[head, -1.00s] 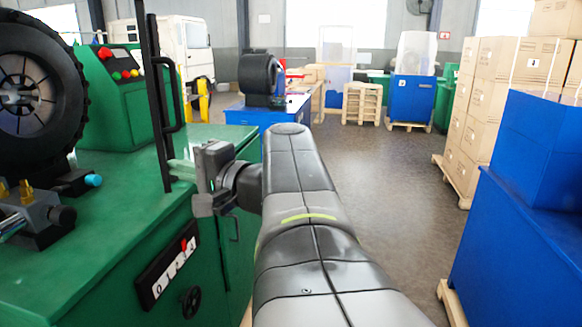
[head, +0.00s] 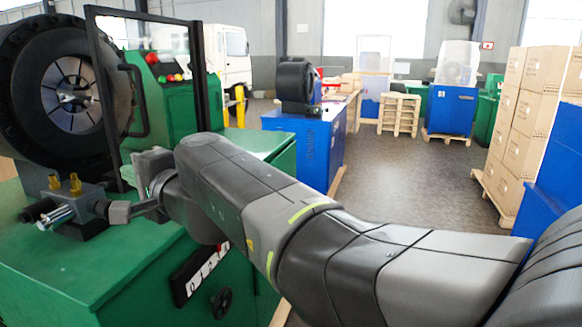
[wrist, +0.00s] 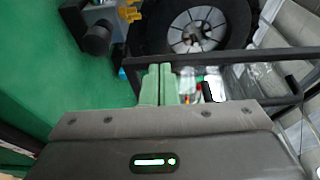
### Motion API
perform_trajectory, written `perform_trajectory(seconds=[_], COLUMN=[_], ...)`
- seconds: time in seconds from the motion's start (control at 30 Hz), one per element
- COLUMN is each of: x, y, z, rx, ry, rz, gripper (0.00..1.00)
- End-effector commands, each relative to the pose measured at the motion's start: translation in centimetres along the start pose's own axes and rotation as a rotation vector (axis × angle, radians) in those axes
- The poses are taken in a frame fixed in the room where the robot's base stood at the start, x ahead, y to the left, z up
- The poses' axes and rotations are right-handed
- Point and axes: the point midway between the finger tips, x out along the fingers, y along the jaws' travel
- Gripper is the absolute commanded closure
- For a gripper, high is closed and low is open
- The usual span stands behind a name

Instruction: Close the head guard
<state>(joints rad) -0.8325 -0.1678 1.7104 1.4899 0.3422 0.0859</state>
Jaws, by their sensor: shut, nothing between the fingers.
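The head guard (head: 97,90) is a clear panel in a black frame with a bar handle. In the head view it stands upright at an angle, its left part in front of the right side of the round black crimper head (head: 35,85). The panel does not cover the whole head; the dies in the middle show to its left. My gripper (wrist: 158,72) is shut and empty, its green fingers side by side. In the head view the fingers are mostly hidden.
The green machine bench (head: 60,255) carries a grey block with brass fittings (head: 65,200) just left of my gripper. A green control box with coloured buttons (head: 165,100) stands behind the guard. A blue bench (head: 310,150) is behind; open floor (head: 420,180) lies to the right.

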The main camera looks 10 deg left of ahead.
Motion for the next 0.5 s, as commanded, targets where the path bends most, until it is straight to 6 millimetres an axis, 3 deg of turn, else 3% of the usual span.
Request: perform_trajectory(seconds=[0.2,0.5], x=[2.6,4.7], y=[0.1,-0.1], z=[1.2,2.1], rx=[0.0,0.001], ry=[-0.002,-0.002], rz=[0.001,-0.002], gripper=[1.0,1.0])
